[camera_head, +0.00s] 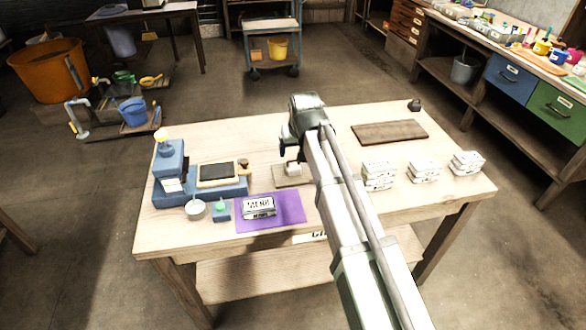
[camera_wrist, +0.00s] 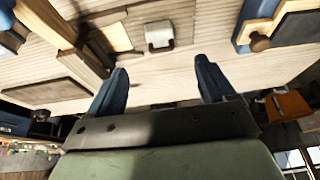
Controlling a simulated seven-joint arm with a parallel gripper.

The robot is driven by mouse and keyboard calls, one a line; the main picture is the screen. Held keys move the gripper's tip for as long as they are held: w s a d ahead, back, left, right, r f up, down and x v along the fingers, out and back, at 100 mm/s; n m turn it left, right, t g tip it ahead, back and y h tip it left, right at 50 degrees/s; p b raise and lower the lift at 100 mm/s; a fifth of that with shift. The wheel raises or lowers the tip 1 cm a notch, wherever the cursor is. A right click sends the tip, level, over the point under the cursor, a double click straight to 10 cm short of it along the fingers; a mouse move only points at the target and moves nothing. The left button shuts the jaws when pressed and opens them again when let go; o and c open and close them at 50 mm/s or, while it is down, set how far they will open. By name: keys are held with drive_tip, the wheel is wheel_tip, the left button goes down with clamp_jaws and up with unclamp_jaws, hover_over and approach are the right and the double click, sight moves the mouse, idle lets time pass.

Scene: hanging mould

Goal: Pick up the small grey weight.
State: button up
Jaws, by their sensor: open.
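A small light grey block with a loop-like handle (camera_wrist: 159,37) lies on a pale wooden board in the wrist view. In the head view the grey block (camera_head: 293,169) shows on the board (camera_head: 283,180) near the table's middle, close to my arm. It looks like the small grey weight. My gripper (camera_wrist: 160,66) is open, its two dark blue fingers apart with nothing between them. The block shows beyond the fingertips, apart from them. In the head view my gripper (camera_head: 290,143) is above the table behind the block, and its fingers are partly hidden.
A blue machine (camera_head: 171,160) and a framed tray (camera_head: 217,174) stand to the left. A purple mat (camera_head: 290,208) lies in front. Stacked white blocks (camera_head: 424,170) stand to the right. A brown board (camera_head: 390,132) and a small dark object (camera_head: 414,105) are at the far right.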

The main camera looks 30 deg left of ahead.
sight(293, 165)
drive_tip(key=x, duration=1.2)
drive_tip(key=shift+w+a+f, duration=0.2)
drive_tip(key=c, duration=1.2)
